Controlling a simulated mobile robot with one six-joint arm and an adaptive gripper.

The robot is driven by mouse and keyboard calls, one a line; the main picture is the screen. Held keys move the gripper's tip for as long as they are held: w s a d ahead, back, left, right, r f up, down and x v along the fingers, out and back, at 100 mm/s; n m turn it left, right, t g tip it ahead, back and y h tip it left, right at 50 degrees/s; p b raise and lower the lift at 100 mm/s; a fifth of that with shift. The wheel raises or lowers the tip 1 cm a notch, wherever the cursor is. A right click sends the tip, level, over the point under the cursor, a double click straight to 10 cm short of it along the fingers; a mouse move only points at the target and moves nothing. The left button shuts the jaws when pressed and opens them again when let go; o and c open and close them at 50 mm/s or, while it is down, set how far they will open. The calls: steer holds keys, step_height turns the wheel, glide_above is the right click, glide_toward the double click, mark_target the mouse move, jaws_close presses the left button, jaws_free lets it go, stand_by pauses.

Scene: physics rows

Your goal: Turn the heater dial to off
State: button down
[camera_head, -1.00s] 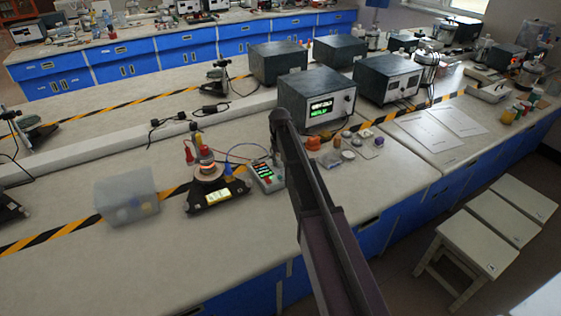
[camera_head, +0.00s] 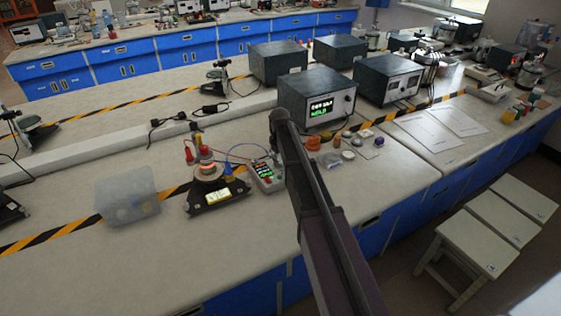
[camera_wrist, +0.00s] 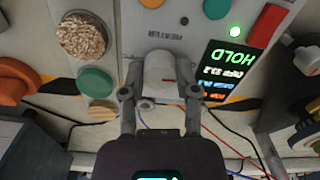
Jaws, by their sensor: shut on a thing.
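The heater panel (camera_wrist: 200,35) fills the top of the wrist view, with upside-down lettering that reads HEATER. My gripper (camera_wrist: 160,85) has its two fingers on either side of a pale dial (camera_wrist: 162,68) and is shut on it. A small red mark shows near the dial's near edge. Beside the dial a lit screen (camera_wrist: 225,65) shows HOLD in green, with smaller lines in other colours. In the head view the small device (camera_head: 268,180) lies on the bench beside my arm. My arm hides the gripper and dial there.
An orange object (camera_head: 313,143) and several small round pieces lie right of my arm. A stand with a glowing top (camera_head: 207,171) and a clear bin (camera_head: 128,200) stand to the left. A dark instrument box (camera_head: 290,95) stands behind.

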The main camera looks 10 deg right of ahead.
steer(key=shift+c, duration=1.8)
jaws_free()
steer(key=shift+r, duration=0.1)
